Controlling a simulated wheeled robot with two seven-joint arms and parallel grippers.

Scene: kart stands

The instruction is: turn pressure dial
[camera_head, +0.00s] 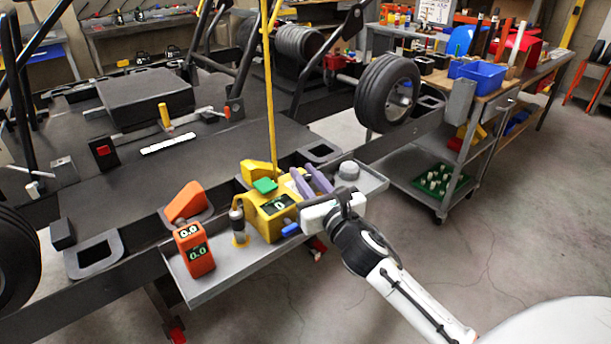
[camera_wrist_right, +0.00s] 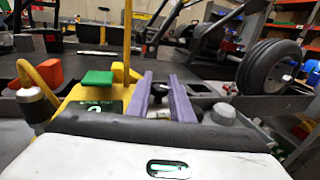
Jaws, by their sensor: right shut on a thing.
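The yellow pressure unit (camera_head: 270,218) stands on a grey side tray, with a green top button (camera_head: 264,185) and a display that reads 0. It also shows in the right wrist view (camera_wrist_right: 68,104). My right gripper (camera_head: 311,181) has purple fingers and sits close against the unit's right side. In the right wrist view the fingers (camera_wrist_right: 166,98) flank a small dark knob (camera_wrist_right: 158,91), seemingly the pressure dial, and are shut on it. The fingers and wrist body hide most of it. My left gripper is in neither view.
The grey tray (camera_head: 222,287) also holds an orange meter (camera_head: 194,250), a small bottle (camera_head: 238,222) with a yellow hose, and a grey round piece (camera_head: 348,170). A yellow pole (camera_head: 268,90) rises behind the unit. The kart frame and wheel (camera_head: 386,90) lie beyond. Floor at right is clear.

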